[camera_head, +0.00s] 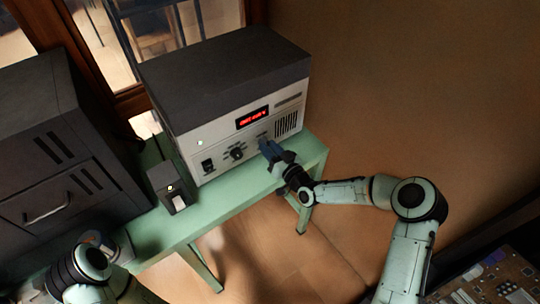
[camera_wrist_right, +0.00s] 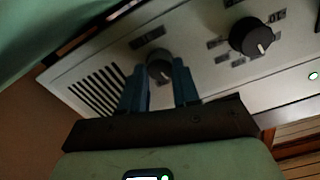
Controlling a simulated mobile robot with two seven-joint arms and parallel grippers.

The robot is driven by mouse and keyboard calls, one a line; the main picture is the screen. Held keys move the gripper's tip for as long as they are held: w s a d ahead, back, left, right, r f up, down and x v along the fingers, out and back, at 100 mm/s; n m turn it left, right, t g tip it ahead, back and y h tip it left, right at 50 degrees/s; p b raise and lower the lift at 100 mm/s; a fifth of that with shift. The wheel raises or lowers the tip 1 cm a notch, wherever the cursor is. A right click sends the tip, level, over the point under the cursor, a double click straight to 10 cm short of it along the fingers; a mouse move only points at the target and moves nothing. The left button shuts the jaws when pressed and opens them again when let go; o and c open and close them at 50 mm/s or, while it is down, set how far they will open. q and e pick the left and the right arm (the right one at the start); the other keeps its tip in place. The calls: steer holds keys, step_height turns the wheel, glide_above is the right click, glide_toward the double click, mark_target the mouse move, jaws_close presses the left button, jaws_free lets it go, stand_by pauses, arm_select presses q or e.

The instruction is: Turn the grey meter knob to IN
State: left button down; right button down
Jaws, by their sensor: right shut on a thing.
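The meter is a white-fronted box with a dark top (camera_head: 225,75) and a red lit display (camera_head: 252,118). My right gripper (camera_head: 268,150) is at the lower right of its front panel. In the right wrist view my right gripper (camera_wrist_right: 160,88) has its two blue fingers on either side of the grey knob (camera_wrist_right: 159,69), shut on it. The fingers partly cover this knob, and its pointer and labels are not readable. In the head view the gripper hides it. My left arm shows at the lower left, but its gripper is not visible.
A larger black knob (camera_head: 238,153) with labels around it also shows in the right wrist view (camera_wrist_right: 250,37). A black switch (camera_head: 208,165) is on the panel's left. A small dark box (camera_head: 170,188) and a dark cabinet (camera_head: 60,160) stand left on the green table (camera_head: 225,203).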

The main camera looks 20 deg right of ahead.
steer(key=shift+f+m+b, duration=0.15)
steer(key=shift+m+b, duration=0.45)
steer(key=shift+b, duration=0.45)
steer(key=shift+m+b, duration=0.6)
steer(key=shift+b, duration=0.05)
steer(key=shift+m, duration=0.4)
arm_select(q)
steer(key=shift+s+f+b, duration=0.2)
steer(key=shift+f+b, duration=0.25)
steer(key=shift+f, duration=1.05)
steer(key=shift+s+f+b, duration=0.2)
steer(key=shift+f+b, duration=0.25)
steer(key=shift+f, duration=1)
arm_select(e)
steer(key=shift+m, duration=1.7)
steer(key=c, duration=0.8)
jaws_free()
arm_select(q)
steer(key=shift+s+r, duration=0.1)
steer(key=shift+r, duration=0.05)
arm_select(e)
steer(key=v, duration=1.3)
steer(key=shift+s+r, duration=0.2)
steer(key=shift+s, duration=0.05)
